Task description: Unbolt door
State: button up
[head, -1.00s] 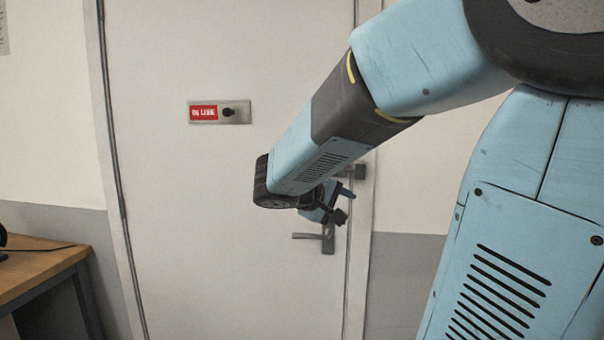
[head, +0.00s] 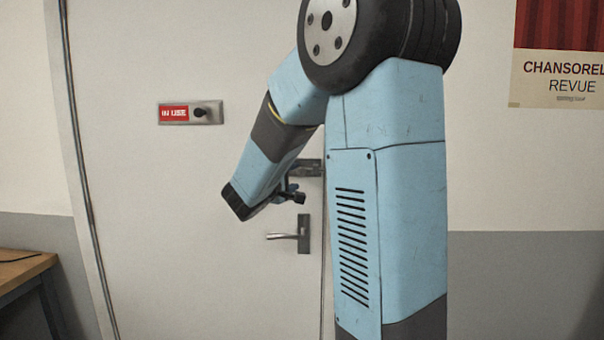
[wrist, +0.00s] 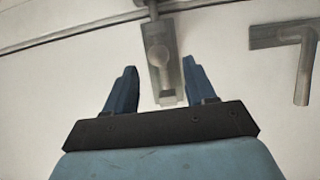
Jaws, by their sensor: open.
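The door (head: 180,200) is pale and stands closed. Its slide bolt (head: 311,168) is a grey metal fitting at the door's right edge, above the lever handle (head: 290,236). My arm partly covers the bolt in the head view. In the wrist view the bolt's plate (wrist: 170,84) carries a round knob (wrist: 158,55), and its bar runs up toward the door's edge seam. My gripper (wrist: 160,68) is open, with one blue finger on each side of the bolt plate. I cannot tell whether the fingers touch it. In the head view my gripper (head: 293,194) is just below the bolt.
A red "IN USE" sign plate (head: 191,112) with a dark knob is on the door at left. The lever handle also shows at right in the wrist view (wrist: 303,60). A wooden table (head: 22,268) stands at lower left. A poster (head: 558,75) hangs on the right wall.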

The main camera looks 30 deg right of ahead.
aim_at(300, 174)
jog(key=x, duration=0.8)
grip_shut()
dwell(0.5)
